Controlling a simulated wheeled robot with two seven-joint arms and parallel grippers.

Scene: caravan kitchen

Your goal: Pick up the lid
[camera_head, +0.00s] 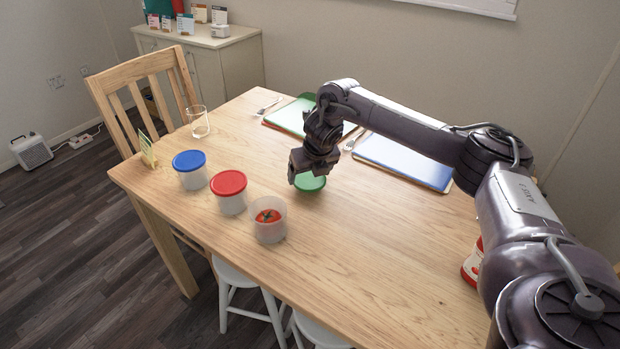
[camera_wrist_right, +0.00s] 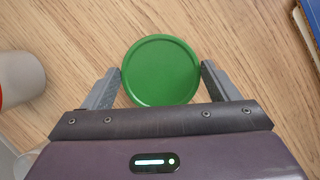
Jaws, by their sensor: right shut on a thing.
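The green lid (camera_head: 310,183) is round and lies flat at the wooden table, under my right gripper (camera_head: 306,176). It also shows in the right wrist view (camera_wrist_right: 160,70), between the two fingers of my right gripper (camera_wrist_right: 161,88). The fingers are shut on opposite sides of its rim. I cannot tell whether the lid is clear of the tabletop. An open clear container (camera_head: 270,230) with a red tomato (camera_head: 268,216) inside stands to the left of the lid, towards the near edge. My left gripper is not in view.
A red-lidded container (camera_head: 229,202) and a blue-lidded container (camera_head: 190,179) stand in a row with the open one. A glass (camera_head: 198,122) stands behind them. Boards with a blue cover (camera_head: 405,162) and a green cover (camera_head: 290,117) lie at the far side.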

